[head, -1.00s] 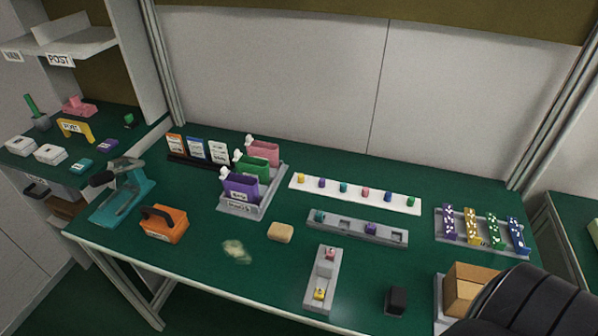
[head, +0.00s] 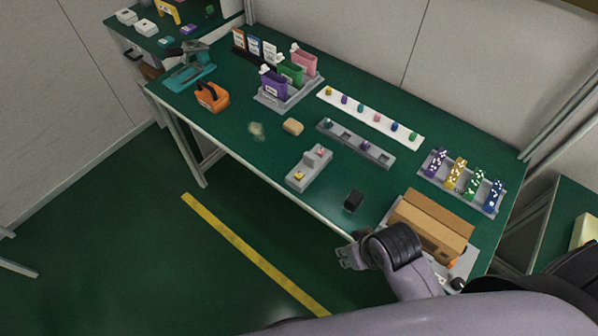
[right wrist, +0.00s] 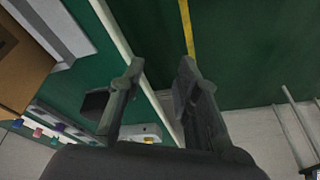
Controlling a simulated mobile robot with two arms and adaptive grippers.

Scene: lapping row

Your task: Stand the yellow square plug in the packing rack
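A small yellow plug (head: 299,176) sits on the low step of a grey stepped block (head: 303,183), with a pink plug on the higher step. Another small yellow plug (head: 329,91) stands at the far left end of a white strip (head: 370,116); which is square is too small to tell. A grey slotted rail (head: 381,157), possibly the packing rack, holds a teal and a purple plug, with empty slots. My right gripper (head: 348,255) is open and empty beyond the table's front edge; its parted fingers show in the right wrist view (right wrist: 160,78). My left gripper is out of view.
A black block (head: 353,201) stands near the front edge, close to my right gripper. An open cardboard box (head: 433,222) is at the right front. A rack of patterned pieces (head: 464,188) stands behind it. An orange carrier (head: 212,97) is at the left.

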